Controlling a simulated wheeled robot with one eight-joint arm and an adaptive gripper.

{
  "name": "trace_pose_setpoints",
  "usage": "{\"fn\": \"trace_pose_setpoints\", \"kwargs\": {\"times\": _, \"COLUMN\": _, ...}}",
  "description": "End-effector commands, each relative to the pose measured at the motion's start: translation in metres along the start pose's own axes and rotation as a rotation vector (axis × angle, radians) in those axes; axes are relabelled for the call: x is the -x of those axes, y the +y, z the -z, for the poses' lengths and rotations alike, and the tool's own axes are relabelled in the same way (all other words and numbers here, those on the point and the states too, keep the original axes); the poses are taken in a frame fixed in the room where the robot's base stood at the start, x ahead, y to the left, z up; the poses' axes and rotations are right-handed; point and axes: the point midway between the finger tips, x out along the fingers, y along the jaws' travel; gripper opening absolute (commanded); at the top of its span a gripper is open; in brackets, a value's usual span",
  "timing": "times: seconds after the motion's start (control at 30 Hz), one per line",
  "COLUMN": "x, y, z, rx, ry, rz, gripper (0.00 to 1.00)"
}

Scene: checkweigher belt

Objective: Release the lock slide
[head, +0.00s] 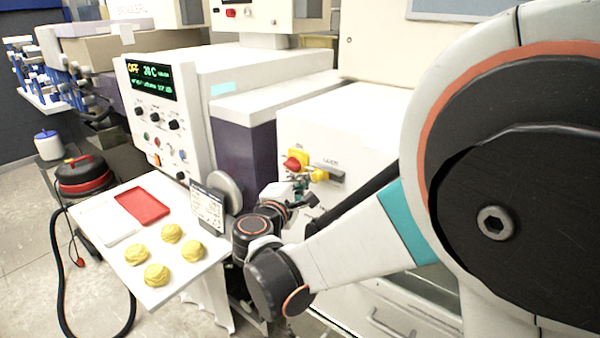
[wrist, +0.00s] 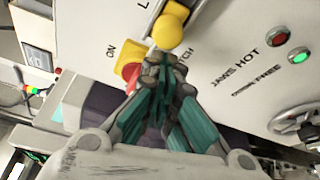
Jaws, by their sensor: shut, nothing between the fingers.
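A yellow knob (head: 319,175) sits on a dark slide track (head: 336,177) on the white machine front, beside a partly legible label; I take it for the lock slide. It shows at the top of the wrist view (wrist: 172,27). My gripper (wrist: 163,66) is shut and empty, its fingertips just below the knob in that view and over part of the lettering. I cannot tell whether they touch it. In the head view my gripper (head: 300,184) is small, just left of the knob and partly hidden by my wrist.
A red rotary switch (head: 293,163) on a yellow plate sits close to my fingertips, also in the wrist view (wrist: 131,70). A red lamp (wrist: 276,38), a lit green lamp (wrist: 299,56) and a handwheel (wrist: 295,118) are farther right. A white tray (head: 110,260) holds yellow items.

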Motion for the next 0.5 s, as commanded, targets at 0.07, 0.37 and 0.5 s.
{"fn": "trace_pose_setpoints", "kwargs": {"times": 0.07, "x": 0.0, "y": 0.0, "z": 0.0, "rx": 0.0, "ry": 0.0, "rz": 0.0, "gripper": 0.0}}
{"fn": "trace_pose_setpoints", "kwargs": {"times": 0.37, "x": 0.003, "y": -0.003, "z": -0.009, "rx": 0.0, "ry": -0.001, "rz": 0.0, "gripper": 0.0}}
{"fn": "trace_pose_setpoints", "kwargs": {"times": 0.5, "x": 0.009, "y": -0.008, "z": -0.027, "rx": 0.0, "ry": -0.002, "rz": 0.001, "gripper": 0.0}}
